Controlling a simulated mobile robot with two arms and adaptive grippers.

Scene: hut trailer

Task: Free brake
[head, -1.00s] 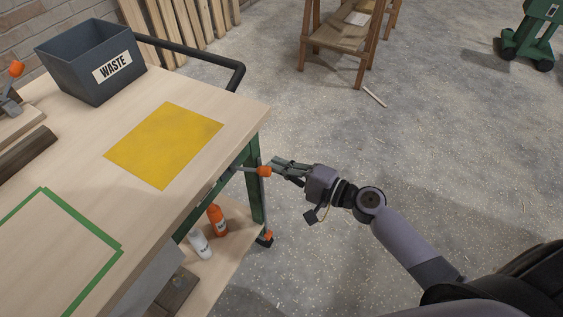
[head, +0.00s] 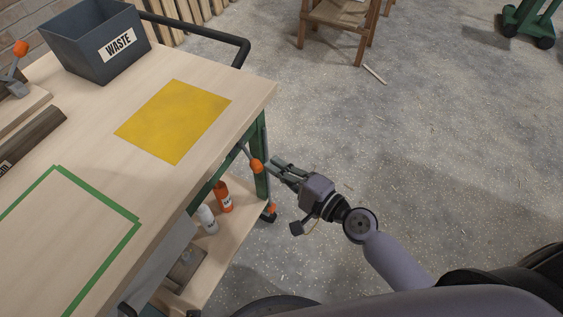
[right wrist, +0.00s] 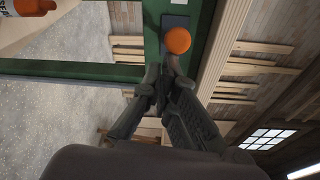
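The brake lever, a thin grey bar with an orange knob (head: 256,166), sticks out from the green frame of the workbench cart at its near right leg. It slopes downward to the right. In the right wrist view the knob (right wrist: 178,40) is just beyond my fingertips. My right gripper (head: 273,167) is right beside the knob, and in the right wrist view (right wrist: 164,68) its fingers converge nearly together with nothing seen between them. I cannot tell whether the tips touch the knob. My left gripper is not in view.
The cart top (head: 215,120) carries a grey WASTE bin (head: 92,48), a yellow sheet (head: 175,120) and a green-outlined square (head: 62,235). An orange bottle (head: 223,198) and white bottle (head: 207,219) stand on the lower shelf (head: 235,235). Floor to the right is open.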

